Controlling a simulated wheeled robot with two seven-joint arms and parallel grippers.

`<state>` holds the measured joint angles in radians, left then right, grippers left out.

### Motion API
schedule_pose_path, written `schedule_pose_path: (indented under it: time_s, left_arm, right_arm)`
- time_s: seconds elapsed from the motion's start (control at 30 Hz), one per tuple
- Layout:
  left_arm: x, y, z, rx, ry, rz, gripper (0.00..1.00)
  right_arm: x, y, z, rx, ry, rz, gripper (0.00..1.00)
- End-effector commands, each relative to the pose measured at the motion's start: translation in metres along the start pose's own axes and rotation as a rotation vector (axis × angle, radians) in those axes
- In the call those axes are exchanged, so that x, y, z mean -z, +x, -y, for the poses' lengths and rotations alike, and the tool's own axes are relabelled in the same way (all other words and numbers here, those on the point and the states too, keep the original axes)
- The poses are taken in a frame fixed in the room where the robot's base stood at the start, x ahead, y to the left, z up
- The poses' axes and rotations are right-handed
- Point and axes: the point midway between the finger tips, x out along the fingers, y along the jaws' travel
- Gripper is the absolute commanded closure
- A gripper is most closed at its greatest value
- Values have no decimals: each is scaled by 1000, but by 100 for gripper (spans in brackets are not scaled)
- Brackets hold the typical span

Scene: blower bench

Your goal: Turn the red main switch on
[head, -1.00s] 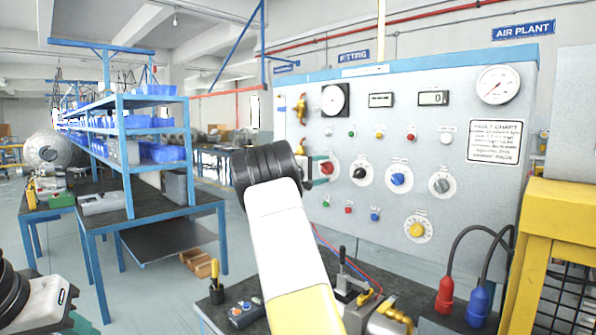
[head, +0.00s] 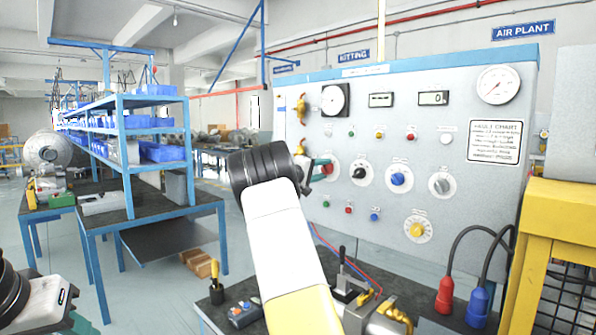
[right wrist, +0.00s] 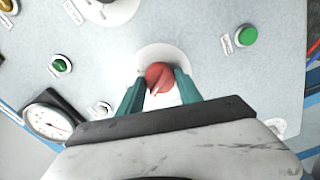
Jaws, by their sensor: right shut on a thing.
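The red main switch (right wrist: 160,79) is a round red knob on a white disc, centred in the right wrist view. In the head view it shows at the left of the row of rotary knobs (head: 327,169), partly covered by my gripper. My right gripper (right wrist: 160,88) has its two green fingers on either side of the knob, shut on it. The same gripper shows in the head view (head: 321,170) against the panel. I cannot tell the switch's exact setting. Of my left arm only a wrist part shows at the lower left; its fingers are out of sight.
The grey panel (head: 452,205) carries black, blue and grey knobs to the right of the switch, small buttons and gauges. A bench with a control box (head: 244,313) and fittings stands below. A yellow frame (head: 556,230) stands at the right. Blue shelving (head: 122,150) is at the left.

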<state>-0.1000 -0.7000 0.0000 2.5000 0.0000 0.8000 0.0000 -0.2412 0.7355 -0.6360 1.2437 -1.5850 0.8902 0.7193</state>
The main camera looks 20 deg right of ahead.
Motion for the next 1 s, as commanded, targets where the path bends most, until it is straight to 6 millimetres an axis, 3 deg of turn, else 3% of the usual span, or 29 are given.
schedule_pose_path:
  time_s: [1.0]
  left_arm:
    - [0, 0, 0, 0, 0, 0, 64]
  right_arm:
    - [-1, 0, 3, 2, 954, 3, 99]
